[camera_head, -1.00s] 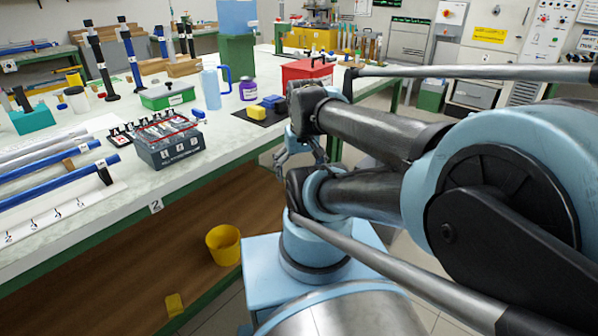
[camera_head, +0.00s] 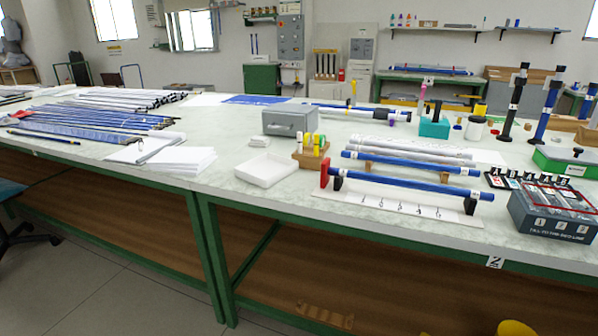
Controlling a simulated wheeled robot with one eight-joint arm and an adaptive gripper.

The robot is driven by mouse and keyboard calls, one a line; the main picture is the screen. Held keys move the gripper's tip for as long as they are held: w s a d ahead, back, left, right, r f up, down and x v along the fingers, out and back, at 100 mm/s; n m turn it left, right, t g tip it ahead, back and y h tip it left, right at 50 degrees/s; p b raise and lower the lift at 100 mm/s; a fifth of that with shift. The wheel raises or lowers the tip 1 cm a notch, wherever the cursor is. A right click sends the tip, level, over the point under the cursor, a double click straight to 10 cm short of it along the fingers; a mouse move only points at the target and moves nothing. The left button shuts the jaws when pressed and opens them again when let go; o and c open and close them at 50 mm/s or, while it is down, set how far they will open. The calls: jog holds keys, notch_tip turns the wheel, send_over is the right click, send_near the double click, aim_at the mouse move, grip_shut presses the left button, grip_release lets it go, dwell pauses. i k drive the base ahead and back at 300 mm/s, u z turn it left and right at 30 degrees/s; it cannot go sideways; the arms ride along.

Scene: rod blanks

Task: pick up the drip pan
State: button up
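A shallow white open tray (camera_head: 266,181), which looks like the drip pan, lies flat on the bench (camera_head: 235,199) near its front edge. It appears empty. A wooden block with yellow, green and white upright pieces (camera_head: 311,158) stands just to its right, very close to it. A grey box (camera_head: 289,120) stands behind it. My gripper and arm are out of view now.
Blue rods on black stands (camera_head: 408,187) lie to the right, with a red end piece near the tray. White paper stacks (camera_head: 180,161) and many blue rods (camera_head: 90,130) lie to the left. Bare bench top lies just left of the tray. A dark grey box (camera_head: 553,216) stands far right.

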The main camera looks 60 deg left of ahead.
aim_at(267, 170)
jog(key=u, duration=0.55)
jog(key=k, duration=0.65)
